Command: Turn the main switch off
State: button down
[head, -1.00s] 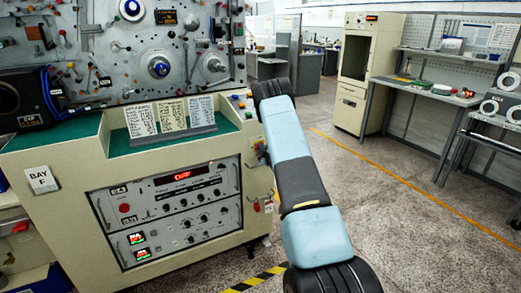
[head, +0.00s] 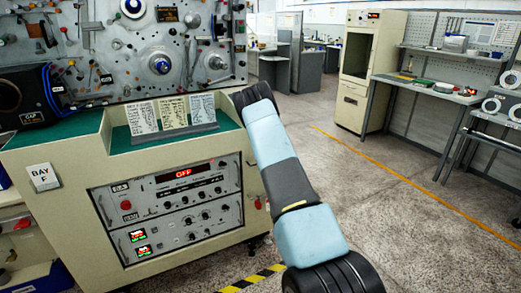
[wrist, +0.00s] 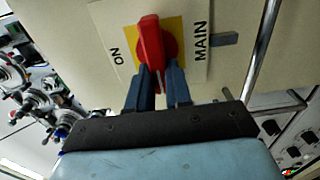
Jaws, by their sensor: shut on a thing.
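The main switch is a red handle (wrist: 149,40) on a yellow square (wrist: 174,32) and pale plate, marked ON and MAIN, in the wrist view. The handle runs roughly up and down the picture, with ON to its left and MAIN to its right. My gripper (wrist: 157,72) is shut on the handle, one blue-grey finger on each side of its lower part. In the head view my arm hides the switch and the gripper at the right end of the cream bay F cabinet (head: 70,225). The red display (head: 183,173) on the cabinet reads OFF.
A metal bar (wrist: 262,65) runs close to the right of the switch in the wrist view. Machine knobs and spindles (wrist: 38,98) lie to the left there. In the head view, the floor (head: 375,225) right of my arm is clear, with benches beyond.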

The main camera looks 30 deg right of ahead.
jog(key=shift+a+f, duration=0.25)
jog(key=shift+a, duration=0.05)
jog(key=c, duration=1.4)
grip_release()
jog(key=o, duration=0.3)
jog(key=shift+d, duration=0.1)
jog(key=shift+o, duration=0.3)
jog(key=shift+r, duration=0.1)
jog(key=shift+d, duration=0.1)
jog(key=s, duration=1.3)
jog(key=shift+s+d, duration=0.2)
jog(key=shift+s, duration=0.1)
